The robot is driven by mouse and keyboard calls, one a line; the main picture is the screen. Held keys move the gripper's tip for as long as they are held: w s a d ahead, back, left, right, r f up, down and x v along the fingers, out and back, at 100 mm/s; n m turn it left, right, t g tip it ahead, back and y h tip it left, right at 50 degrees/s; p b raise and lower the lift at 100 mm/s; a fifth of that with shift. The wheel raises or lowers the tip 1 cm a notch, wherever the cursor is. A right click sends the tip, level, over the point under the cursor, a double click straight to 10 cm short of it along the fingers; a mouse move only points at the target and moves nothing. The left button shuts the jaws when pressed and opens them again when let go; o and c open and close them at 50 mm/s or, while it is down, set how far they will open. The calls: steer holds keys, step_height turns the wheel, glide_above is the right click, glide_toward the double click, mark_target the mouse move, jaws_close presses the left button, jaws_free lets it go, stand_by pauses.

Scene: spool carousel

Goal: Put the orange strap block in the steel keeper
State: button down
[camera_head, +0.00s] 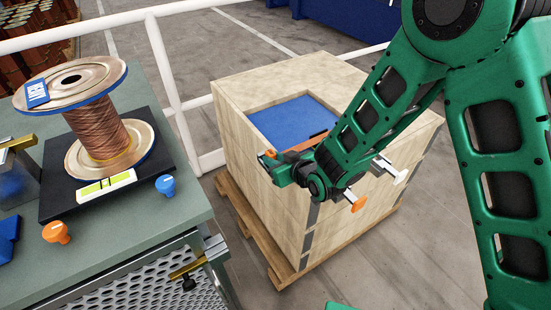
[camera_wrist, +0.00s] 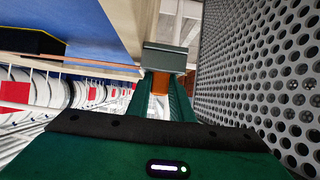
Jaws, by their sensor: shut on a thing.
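My gripper (camera_head: 279,169) is in front of the near left corner of the wooden crate, in the head view. It is shut on a small orange piece (camera_head: 270,153), which I take to be the orange strap block. In the wrist view the orange block (camera_wrist: 160,83) shows between the green fingers. A grey metal-looking piece (camera_wrist: 165,57) sits right beyond it; I cannot tell whether it is the steel keeper or whether they touch. A steel bracket with a brass rod (camera_head: 190,268) is at the bench's right edge. My arm hides part of the crate.
The wooden crate (camera_head: 255,175) with a blue inside stands on a pallet. Orange-ended (camera_head: 357,204) and white-ended (camera_head: 399,176) fittings stick out from its side. The bench (camera_head: 120,228) holds a copper spool (camera_head: 95,130), an orange knob (camera_head: 57,232) and a blue knob (camera_head: 165,184). A perforated panel (camera_wrist: 255,70) is close on the right in the wrist view.

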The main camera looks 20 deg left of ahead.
steer(key=c, duration=1.6)
jaws_free()
steer(key=shift+d+f, duration=0.1)
steer(key=shift+f, duration=0.25)
steer(key=shift+o, duration=0.2)
steer(key=shift+s, duration=0.15)
steer(key=shift+s+f, duration=0.1)
steer(key=shift+s, duration=0.1)
steer(key=shift+a+r, duration=0.2)
steer(key=shift+r, duration=0.05)
steer(key=v, duration=1.2)
steer(key=shift+w+r, duration=0.3)
steer(key=shift+d, duration=0.2)
